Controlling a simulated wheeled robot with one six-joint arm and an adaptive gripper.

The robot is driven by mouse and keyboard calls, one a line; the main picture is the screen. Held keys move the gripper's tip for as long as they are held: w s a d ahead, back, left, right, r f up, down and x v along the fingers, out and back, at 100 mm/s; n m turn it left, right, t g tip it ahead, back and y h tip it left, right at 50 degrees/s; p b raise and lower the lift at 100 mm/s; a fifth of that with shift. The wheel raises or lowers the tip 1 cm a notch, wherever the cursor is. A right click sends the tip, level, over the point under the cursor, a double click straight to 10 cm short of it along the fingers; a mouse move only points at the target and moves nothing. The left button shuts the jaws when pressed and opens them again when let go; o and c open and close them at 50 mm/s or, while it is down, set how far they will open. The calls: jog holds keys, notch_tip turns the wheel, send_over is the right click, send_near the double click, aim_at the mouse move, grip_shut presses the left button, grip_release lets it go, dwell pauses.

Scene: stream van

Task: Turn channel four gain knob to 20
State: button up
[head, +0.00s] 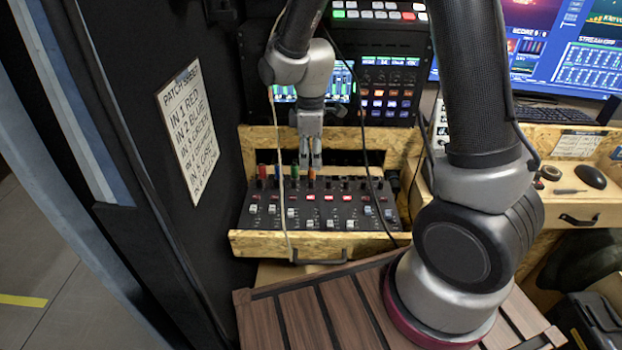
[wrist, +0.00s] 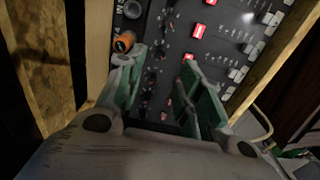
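The black mixer (head: 318,211) lies in a pulled-out wooden drawer, with red, blue, green and orange plugs along its back edge. The orange plug (head: 311,174) is just under my gripper (head: 312,163) in the head view. In the wrist view, the orange plug (wrist: 124,42) is beside the left fingertip; I cannot tell if they touch. My gripper (wrist: 160,60) is open, with dark mixer panel (wrist: 160,75) between its fingers and nothing clearly gripped. The channel four gain knob cannot be made out for sure, and its setting is unreadable.
A patch sheet (head: 190,127) hangs on the dark wall at left. A rack unit (head: 388,75) with lit buttons stands behind the drawer (head: 330,247). A loose black cable (head: 372,180) and a pale cable (head: 281,200) hang across the mixer. A mouse (head: 590,176) lies at right.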

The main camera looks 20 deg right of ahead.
aim_at(311, 180)
notch_tip(311, 180, down, 8)
jog(key=shift+r, duration=0.15)
dwell(0.3)
grip_shut()
